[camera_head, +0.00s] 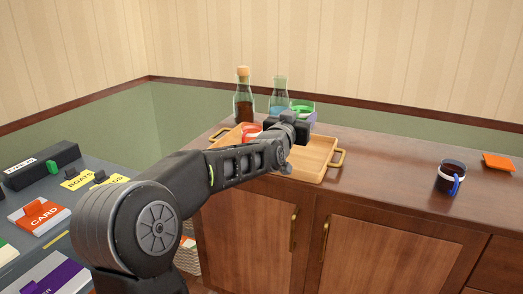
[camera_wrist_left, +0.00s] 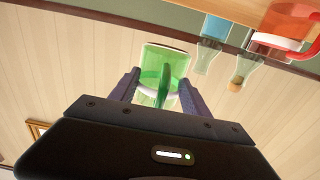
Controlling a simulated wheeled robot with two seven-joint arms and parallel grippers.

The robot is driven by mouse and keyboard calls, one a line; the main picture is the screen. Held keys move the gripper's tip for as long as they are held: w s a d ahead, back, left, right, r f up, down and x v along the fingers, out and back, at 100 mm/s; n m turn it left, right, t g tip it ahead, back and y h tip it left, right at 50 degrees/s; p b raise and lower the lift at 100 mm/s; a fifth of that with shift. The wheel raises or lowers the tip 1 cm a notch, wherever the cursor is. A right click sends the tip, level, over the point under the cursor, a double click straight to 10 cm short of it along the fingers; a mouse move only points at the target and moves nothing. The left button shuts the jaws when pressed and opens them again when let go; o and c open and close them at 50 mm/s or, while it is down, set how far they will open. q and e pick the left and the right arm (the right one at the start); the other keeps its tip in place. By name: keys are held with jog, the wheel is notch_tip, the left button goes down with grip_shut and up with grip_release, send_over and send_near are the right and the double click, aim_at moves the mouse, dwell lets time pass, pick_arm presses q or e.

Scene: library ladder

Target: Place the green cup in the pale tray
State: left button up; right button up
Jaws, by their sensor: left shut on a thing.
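The green cup (camera_head: 303,108) is partly hidden behind my left gripper (camera_head: 288,124) in the head view. In the left wrist view the green cup (camera_wrist_left: 165,62) sits between the two fingers of my left gripper (camera_wrist_left: 160,88), its handle toward the palm. The gripper is shut on it. The pale tray (camera_head: 318,157), wooden with brass handles, lies on the cabinet top below and around the gripper, partly hidden by my arm. The cup appears above the tray's far side; its height is hard to tell. My right gripper is not in view.
A red cup (camera_head: 251,131) is at the tray's left part. A dark corked bottle (camera_head: 243,105) and a clear bottle with blue liquid (camera_head: 279,92) stand behind. A dark cup with blue handle (camera_head: 449,180) and an orange square (camera_head: 497,162) are right. Cabinet top between is clear.

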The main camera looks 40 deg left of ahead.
pick_arm(q)
jog(key=b, duration=0.1)
send_over(296, 164)
jog(key=shift+f, duration=2.45)
jog(key=shift+f+b, duration=0.85)
jog(key=shift+f, duration=1.65)
jog(key=shift+f, duration=0.1)
jog(key=shift+f, duration=0.15)
jog(key=o, duration=1.5)
